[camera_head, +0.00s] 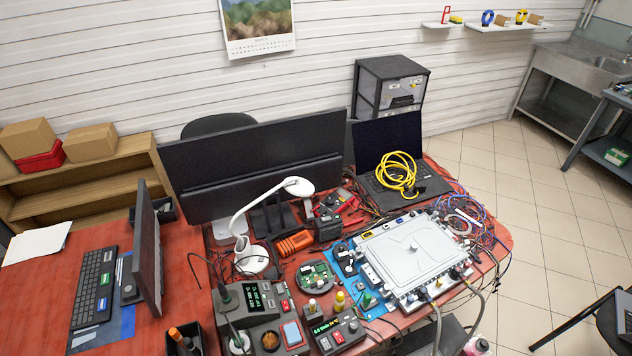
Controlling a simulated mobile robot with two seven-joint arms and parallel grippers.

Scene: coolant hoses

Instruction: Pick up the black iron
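A soldering station (262,303) with green digits stands at the front of the red desk. A slim black handle (224,293) stands at its left side with a thin black cable arching from it; it looks like the black iron, but it is small and I cannot be sure. Its lower end is hard to make out. Another tool with an orange handle (175,335) stands in a black holder (187,344) at the front edge of the picture. Neither of my grippers shows in the head view.
A white lamp (255,262), a round green circuit board (315,277) and a smaller control box (338,333) crowd around the station. A monitor (148,250) stands to the left. A grey metal case (415,250) with hoses lies right. Tiled floor is open at far right.

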